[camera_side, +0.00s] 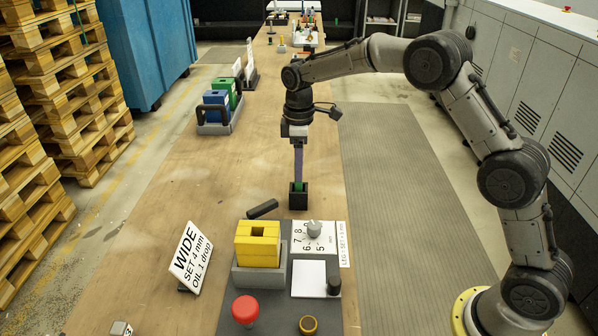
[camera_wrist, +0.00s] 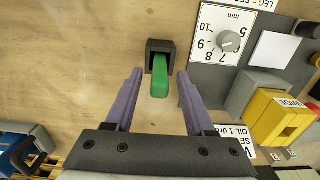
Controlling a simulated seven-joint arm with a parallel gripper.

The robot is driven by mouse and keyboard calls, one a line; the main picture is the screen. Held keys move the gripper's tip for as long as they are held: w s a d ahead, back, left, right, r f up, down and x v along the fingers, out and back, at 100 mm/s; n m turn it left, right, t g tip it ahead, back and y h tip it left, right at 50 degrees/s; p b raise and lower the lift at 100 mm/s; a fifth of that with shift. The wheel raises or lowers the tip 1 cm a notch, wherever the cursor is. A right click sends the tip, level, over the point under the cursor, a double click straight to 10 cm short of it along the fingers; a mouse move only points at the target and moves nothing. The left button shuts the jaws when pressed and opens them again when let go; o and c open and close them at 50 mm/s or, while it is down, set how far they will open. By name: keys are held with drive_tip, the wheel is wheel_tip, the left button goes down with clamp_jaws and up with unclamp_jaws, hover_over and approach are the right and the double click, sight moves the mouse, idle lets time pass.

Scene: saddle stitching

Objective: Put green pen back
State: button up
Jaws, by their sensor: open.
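The green pen (camera_wrist: 160,76) stands in a small black square holder (camera_wrist: 153,47) on the wooden table. In the side view the holder (camera_side: 298,199) is below my gripper, and a bit of green shows at its top. My gripper (camera_wrist: 156,88) is open, with its purple fingers apart on either side of the pen in the wrist view. In the side view my gripper (camera_side: 298,178) points straight down just above the holder. Whether the fingers touch the pen cannot be told, but gaps show in the wrist view.
A grey station with a yellow block (camera_side: 257,244), a dial (camera_side: 314,230), a white pad (camera_side: 309,278) and a red button (camera_side: 245,309) stands in front of the holder. A black cylinder (camera_side: 263,209) lies beside it. Blue and green blocks (camera_side: 217,107) sit behind.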

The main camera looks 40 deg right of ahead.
wheel_tip(320, 180, up, 10)
drive_tip(key=shift+f, duration=0.25)
drive_tip(key=shift+s+r, duration=0.15)
drive_tip(key=shift+r, duration=0.15)
drive_tip(key=s+r+m+t, duration=0.15)
drive_tip(key=s+r, duration=0.25)
drive_tip(key=s, duration=0.4)
drive_tip(key=s+r+m+t, duration=0.1)
drive_tip(key=s+r+m, duration=0.25)
drive_tip(key=s, duration=0.45)
drive_tip(key=s+f+m+t, duration=0.1)
drive_tip(key=s+f+m, duration=0.1)
drive_tip(key=s, duration=0.7)
drive_tip(key=s+d+f+m+t, duration=0.1)
drive_tip(key=s+f+m+t, duration=0.1)
drive_tip(key=s, duration=0.8)
drive_tip(key=shift+s+d+f, duration=0.15)
drive_tip(key=shift+s+f, duration=0.1)
drive_tip(key=shift+f, duration=0.65)
